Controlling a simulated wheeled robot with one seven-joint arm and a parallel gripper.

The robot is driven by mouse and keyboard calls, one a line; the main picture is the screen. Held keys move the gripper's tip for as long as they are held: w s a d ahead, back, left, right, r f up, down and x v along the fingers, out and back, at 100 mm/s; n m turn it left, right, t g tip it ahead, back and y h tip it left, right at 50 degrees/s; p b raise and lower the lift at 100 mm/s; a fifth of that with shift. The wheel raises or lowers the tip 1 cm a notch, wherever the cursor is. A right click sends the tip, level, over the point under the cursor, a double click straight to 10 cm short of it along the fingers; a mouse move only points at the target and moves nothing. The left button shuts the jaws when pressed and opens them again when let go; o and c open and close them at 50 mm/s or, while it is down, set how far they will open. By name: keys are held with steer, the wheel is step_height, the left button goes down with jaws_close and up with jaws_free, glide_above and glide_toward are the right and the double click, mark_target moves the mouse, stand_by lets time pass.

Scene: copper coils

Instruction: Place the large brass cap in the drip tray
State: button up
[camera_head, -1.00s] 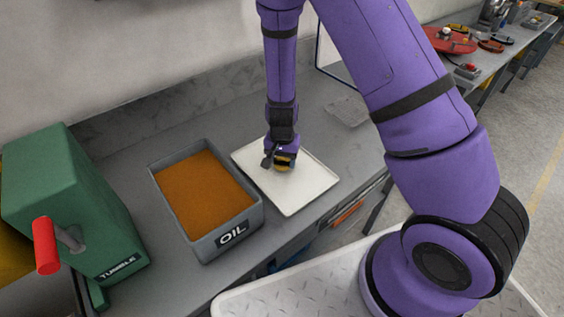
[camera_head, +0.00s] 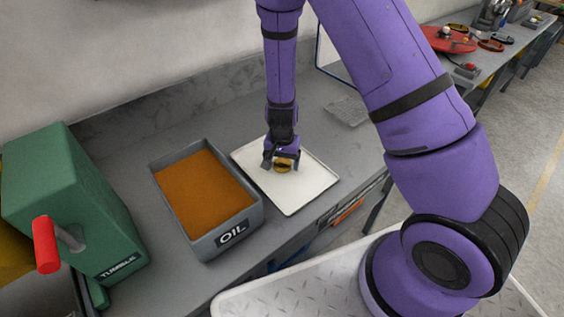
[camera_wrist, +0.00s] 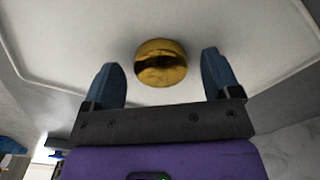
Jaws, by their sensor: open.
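The brass cap (camera_wrist: 160,62) is a round, gold-coloured piece resting on the white drip tray (camera_wrist: 60,40) in the wrist view. In the head view the cap (camera_head: 283,167) shows small and partly hidden just below my gripper (camera_head: 281,163), over the middle of the tray (camera_head: 298,200). My gripper (camera_wrist: 163,80) is open in the wrist view. Its two blue-grey fingertips are spread wide, with the cap beyond and between them and a clear gap on each side. No finger appears to touch the cap.
The grey OIL bin (camera_head: 240,215) with brown-orange contents stands directly left of the tray. A green TUMBLE machine (camera_head: 70,200) with a red handle (camera_head: 46,246) is farther left. A grey patterned piece (camera_head: 347,109) lies behind the tray. The bench between tray and wall is clear.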

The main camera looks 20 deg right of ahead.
step_height(320, 180, up, 12)
steer(key=r, duration=0.1)
step_height(320, 180, up, 12)
steer(key=n+t+y, duration=0.1)
steer(key=n+y, duration=0.1)
glide_above(282, 164)
steer(key=s+d, duration=0.1)
steer(key=s, duration=0.3)
steer(key=s+d+r+n+t+h, duration=0.1)
steer(key=s+d+r+n+t, duration=0.1)
steer(key=s+r, duration=0.7)
steer(key=s+d+r+n+t+h, duration=0.1)
steer(key=s+d+r+n+t, duration=0.1)
steer(key=s+d+r, duration=0.3)
steer(key=s+r, duration=0.4)
steer(key=s, duration=0.2)
steer(key=shift+s+d+r+n, duration=0.2)
steer(key=shift+s+r+n, duration=0.1)
